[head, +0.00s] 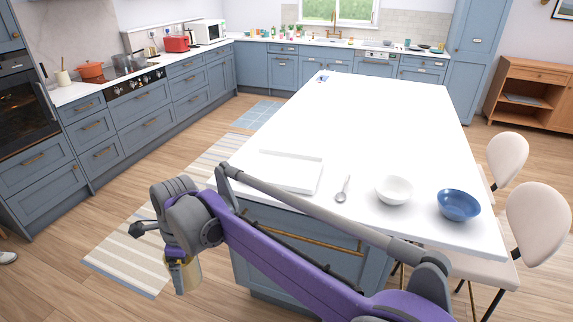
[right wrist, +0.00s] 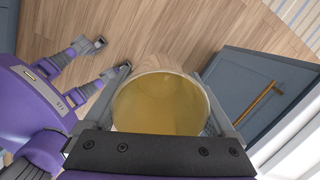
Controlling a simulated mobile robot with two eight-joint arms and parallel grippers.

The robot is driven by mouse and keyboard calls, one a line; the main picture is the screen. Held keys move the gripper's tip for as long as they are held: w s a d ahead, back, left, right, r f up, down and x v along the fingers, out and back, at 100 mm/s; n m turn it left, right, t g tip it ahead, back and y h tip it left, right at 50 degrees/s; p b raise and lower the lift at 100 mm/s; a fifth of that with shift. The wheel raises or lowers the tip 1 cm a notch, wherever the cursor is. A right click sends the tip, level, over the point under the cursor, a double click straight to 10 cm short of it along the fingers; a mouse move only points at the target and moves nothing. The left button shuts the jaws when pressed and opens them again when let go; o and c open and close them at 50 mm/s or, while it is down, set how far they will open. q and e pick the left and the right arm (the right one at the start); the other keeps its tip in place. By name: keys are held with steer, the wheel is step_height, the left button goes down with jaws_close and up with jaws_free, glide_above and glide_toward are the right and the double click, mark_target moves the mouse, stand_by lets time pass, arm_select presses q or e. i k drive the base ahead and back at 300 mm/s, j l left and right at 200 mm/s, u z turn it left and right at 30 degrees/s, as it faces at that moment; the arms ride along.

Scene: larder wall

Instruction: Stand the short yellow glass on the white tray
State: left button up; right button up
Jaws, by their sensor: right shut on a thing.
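The short yellow glass (head: 190,277) is in my right gripper (head: 179,259), low beyond the near left corner of the island, over the floor. In the right wrist view the glass (right wrist: 160,108) sits between the two fingers of the right gripper (right wrist: 166,118), its round rim facing the camera. I see no contents in it. The white tray (head: 298,172) lies flat on the near left part of the white island top. My left gripper is not in view.
On the island (head: 375,125), a spoon (head: 343,188), a white bowl (head: 394,189) and a blue bowl (head: 458,204) lie right of the tray. The far island top is mostly clear. Two pale chairs (head: 538,222) stand at the right. A blue drawer front (right wrist: 262,95) is close beside the right gripper.

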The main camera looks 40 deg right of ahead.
mark_target(306, 174)
steer(key=i+l, duration=0.15)
steer(key=l, duration=0.25)
steer(key=i+l, duration=0.2)
steer(key=l, duration=0.15)
steer(key=i+l, duration=0.15)
steer(key=l, duration=0.25)
steer(key=i+l, duration=0.15)
steer(key=l, duration=0.2)
steer(key=i+l, duration=0.2)
steer(key=l, duration=0.2)
